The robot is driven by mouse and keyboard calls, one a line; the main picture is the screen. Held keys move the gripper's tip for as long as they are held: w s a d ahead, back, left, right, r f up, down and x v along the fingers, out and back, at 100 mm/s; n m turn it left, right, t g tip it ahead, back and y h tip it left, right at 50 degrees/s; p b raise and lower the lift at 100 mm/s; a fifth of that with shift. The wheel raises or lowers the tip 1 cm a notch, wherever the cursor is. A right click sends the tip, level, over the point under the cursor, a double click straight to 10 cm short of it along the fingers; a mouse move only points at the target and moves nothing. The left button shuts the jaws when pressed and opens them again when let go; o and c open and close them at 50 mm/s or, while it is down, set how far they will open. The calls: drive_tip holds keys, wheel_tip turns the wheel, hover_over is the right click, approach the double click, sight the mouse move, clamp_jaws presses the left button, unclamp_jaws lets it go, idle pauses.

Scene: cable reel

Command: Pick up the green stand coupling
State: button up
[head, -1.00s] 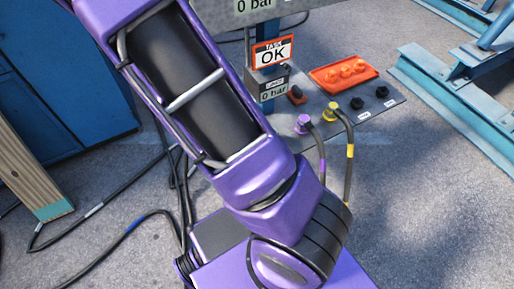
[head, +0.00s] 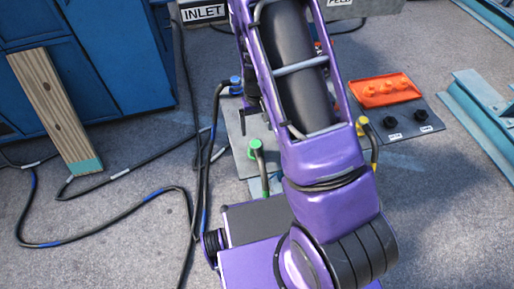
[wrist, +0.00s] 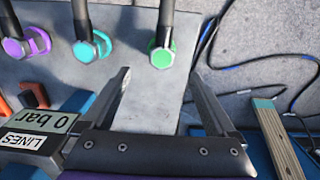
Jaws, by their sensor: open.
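The green stand coupling (head: 255,146) is on a grey plate in the head view, with a dark hose running down from it. In the wrist view, the green coupling (wrist: 162,56) sits on the grey plate (wrist: 150,100), with its hose rising to the top edge. My gripper (wrist: 161,78) is open and empty. In the picture, the coupling lies just above the gap between the fingertips, apart from both fingers.
A teal coupling (wrist: 92,47) and a purple coupling (wrist: 38,43) stand to the left, each with a hose. A blue coupling (head: 236,84) and a yellow one (head: 362,122) show in the head view.

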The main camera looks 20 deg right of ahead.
sight(256, 144)
wheel_tip(256, 144, down, 6)
drive_tip(key=shift+r, duration=0.1)
drive_tip(key=shift+a+f+b, duration=0.2)
drive_tip(key=shift+f+b, duration=0.1)
drive_tip(key=shift+f, duration=2.5)
clamp_jaws()
